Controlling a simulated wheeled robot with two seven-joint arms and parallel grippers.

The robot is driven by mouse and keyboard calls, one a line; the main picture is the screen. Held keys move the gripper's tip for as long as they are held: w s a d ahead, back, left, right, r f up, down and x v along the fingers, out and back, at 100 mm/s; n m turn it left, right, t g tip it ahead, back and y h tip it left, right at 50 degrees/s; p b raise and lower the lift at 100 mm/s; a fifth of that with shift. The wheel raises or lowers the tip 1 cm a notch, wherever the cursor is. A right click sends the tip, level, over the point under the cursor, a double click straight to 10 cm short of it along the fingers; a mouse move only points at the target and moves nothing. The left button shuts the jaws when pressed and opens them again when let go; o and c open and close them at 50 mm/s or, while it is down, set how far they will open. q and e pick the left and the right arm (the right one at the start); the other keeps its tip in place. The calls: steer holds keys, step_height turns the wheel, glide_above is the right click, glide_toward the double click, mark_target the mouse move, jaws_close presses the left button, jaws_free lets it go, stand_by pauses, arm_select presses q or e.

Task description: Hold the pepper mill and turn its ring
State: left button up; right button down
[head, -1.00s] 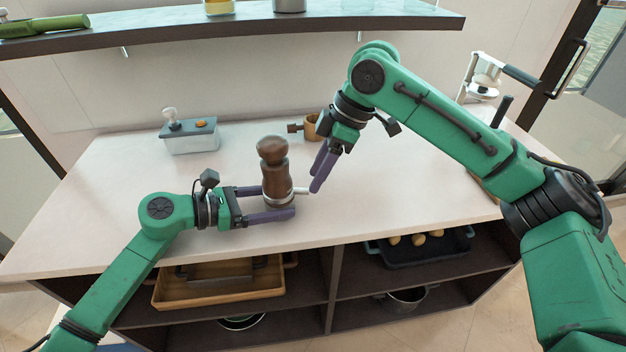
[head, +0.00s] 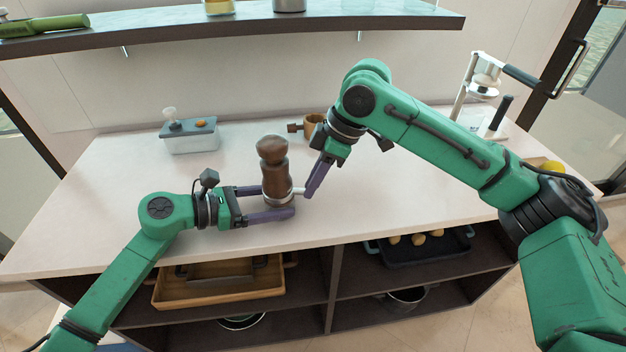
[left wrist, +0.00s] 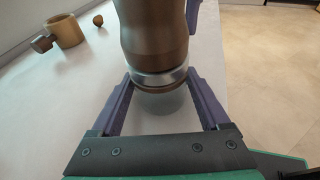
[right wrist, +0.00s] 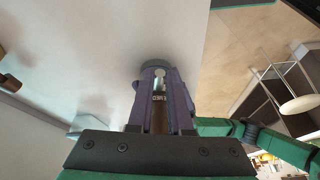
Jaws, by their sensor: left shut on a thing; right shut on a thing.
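The brown pepper mill (head: 274,172) stands upright on the pale counter, with a silver ring (left wrist: 158,79) around its lower part. A small light tab sticks out from the ring to the right in the head view. My left gripper (head: 279,203) is shut on the mill low down, one finger on each side; it also shows in the left wrist view (left wrist: 162,82). My right gripper (head: 306,193) points down beside the mill, its fingers shut on the tab. In the right wrist view a silver piece (right wrist: 159,75) shows between its fingers (right wrist: 160,72); the mill is largely hidden there.
A grey-lidded container (head: 190,137) stands at the back left of the counter (head: 110,195). A brown cup with a handle (head: 314,127) is behind the mill. A lever press (head: 482,85) stands at the right. A dark shelf (head: 240,30) hangs above. The counter's front left is clear.

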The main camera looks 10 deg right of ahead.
steer(key=s+m, duration=0.1)
steer(key=s+m+t, duration=0.1)
steer(key=m, duration=0.1)
steer(key=shift+a, duration=0.35)
steer(key=shift+s+a+m+t+h, duration=0.2)
steer(key=shift+s+m+t, duration=0.1)
steer(key=shift+m, duration=0.35)
steer(key=shift+s+a+m+t+h, duration=0.1)
steer(key=shift+s+a+m+t, duration=0.15)
steer(key=shift+m, duration=0.4)
steer(key=c, duration=0.8)
jaws_free()
steer(key=shift+c, duration=0.2)
steer(key=v, duration=1.2)
